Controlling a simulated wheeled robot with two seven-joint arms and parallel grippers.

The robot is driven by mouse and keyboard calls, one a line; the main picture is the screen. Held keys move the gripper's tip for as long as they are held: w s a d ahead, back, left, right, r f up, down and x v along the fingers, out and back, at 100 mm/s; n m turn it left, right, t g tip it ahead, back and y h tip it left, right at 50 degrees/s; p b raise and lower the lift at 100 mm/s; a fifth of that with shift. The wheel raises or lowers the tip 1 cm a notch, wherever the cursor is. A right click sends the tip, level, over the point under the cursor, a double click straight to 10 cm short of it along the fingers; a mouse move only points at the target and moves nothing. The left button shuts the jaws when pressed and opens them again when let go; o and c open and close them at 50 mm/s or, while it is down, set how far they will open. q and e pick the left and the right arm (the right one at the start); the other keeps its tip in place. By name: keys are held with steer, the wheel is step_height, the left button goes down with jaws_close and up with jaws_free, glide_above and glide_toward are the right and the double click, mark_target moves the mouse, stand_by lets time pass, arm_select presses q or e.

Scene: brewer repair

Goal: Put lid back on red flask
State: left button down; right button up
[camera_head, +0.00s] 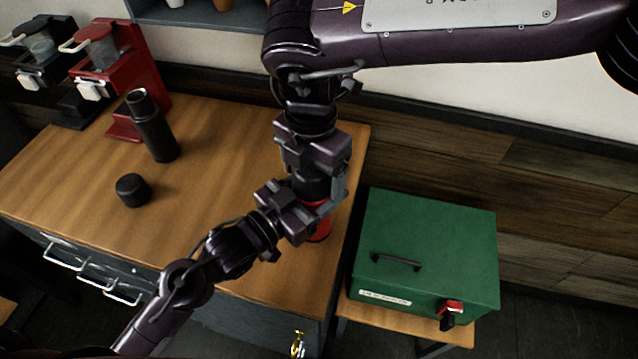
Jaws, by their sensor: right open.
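The red flask (320,230) stands on the wooden counter near its right end, mostly hidden behind my grippers. A black part (312,187) shows directly above the red body; I cannot tell whether it is the lid or the flask's neck, or whether it is fully seated. My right gripper (318,185) points down from above, open, with its fingers around the black part. My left gripper (318,212) reaches in from the lower left at the red body; its far finger contact is hidden. A separate black cap (133,190) lies on the counter at left.
A black flask (153,128) stands on the counter (215,150). A red brewer (120,65) and a black brewer (45,65) stand at the back left. A green box (425,235) sits on a lower stool to the right. The counter's middle is clear.

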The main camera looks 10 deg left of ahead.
steer(key=c, duration=1)
steer(key=m, duration=0.3)
steer(key=shift+a+m, duration=0.1)
steer(key=shift+m, duration=0.3)
steer(key=m, duration=0.6)
steer(key=o, duration=1.1)
steer(key=shift+r, duration=2.3)
steer(key=shift+c, duration=0.5)
